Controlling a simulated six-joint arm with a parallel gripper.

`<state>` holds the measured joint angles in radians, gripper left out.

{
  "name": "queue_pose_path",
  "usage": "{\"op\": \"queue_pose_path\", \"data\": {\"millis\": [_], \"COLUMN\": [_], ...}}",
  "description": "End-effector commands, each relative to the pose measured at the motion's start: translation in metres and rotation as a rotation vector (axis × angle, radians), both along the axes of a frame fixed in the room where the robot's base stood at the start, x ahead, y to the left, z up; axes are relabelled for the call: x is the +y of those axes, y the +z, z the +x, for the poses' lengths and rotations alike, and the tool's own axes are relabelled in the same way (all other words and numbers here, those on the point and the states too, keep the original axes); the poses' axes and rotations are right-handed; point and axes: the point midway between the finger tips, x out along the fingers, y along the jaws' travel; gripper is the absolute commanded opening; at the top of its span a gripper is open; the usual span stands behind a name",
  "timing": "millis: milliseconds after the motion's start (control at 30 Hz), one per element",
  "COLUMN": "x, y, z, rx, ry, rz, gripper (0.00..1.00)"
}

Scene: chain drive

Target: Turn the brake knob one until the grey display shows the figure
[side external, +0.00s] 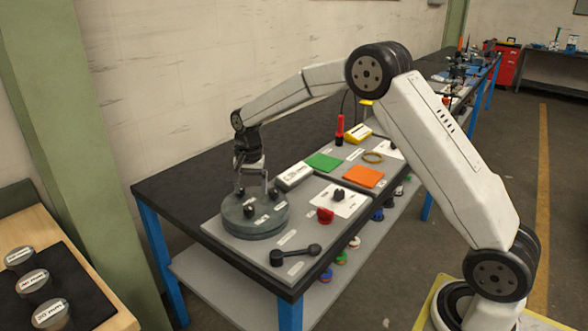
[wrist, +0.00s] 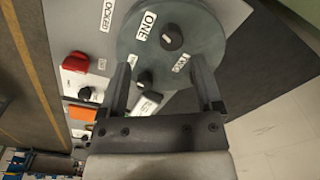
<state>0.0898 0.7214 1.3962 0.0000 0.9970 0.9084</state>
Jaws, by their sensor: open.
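A round grey-green disc (side external: 240,228) carries several black knobs and white labels; it also shows in the wrist view (wrist: 205,25). In the wrist view a label reading ONE (wrist: 147,25) lies beside a black knob (wrist: 172,37) with a white pointer mark. A second knob (wrist: 145,78) shows near the left finger; a second label between the fingers is too small to read surely. My gripper (wrist: 160,63) is open above the disc, with nothing held. In the side view it (side external: 251,188) is low over the disc's far part. A grey box with a white face (side external: 293,176) stands behind the disc; its figure is unreadable.
A red knob (side external: 325,215), a black lever (side external: 295,254), a green pad (side external: 323,162) and an orange pad (side external: 363,176) lie right of the disc. A red-and-black tool (side external: 340,130) stands upright at the back. The black bench top left of the disc is clear.

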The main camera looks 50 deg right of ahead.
Motion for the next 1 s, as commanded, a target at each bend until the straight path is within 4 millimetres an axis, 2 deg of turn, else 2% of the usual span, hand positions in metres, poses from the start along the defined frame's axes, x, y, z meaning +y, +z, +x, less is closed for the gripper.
{"op": "queue_pose_path", "data": {"millis": [100, 233, 633, 767, 1000], "x": [-0.005, -0.008, -0.009, -0.009, -0.009], "y": [-0.003, -0.004, -0.009, -0.017, -0.045], "z": [0.014, 0.021, 0.023, 0.023, 0.023], "rx": [0.013, 0.023, 0.029, 0.029, 0.03], "ry": [-0.072, -0.121, -0.138, -0.137, -0.137], "rz": [0.003, 0.004, 0.004, 0.004, 0.004], "gripper": [0.84, 0.84, 0.84, 0.84, 0.84]}}
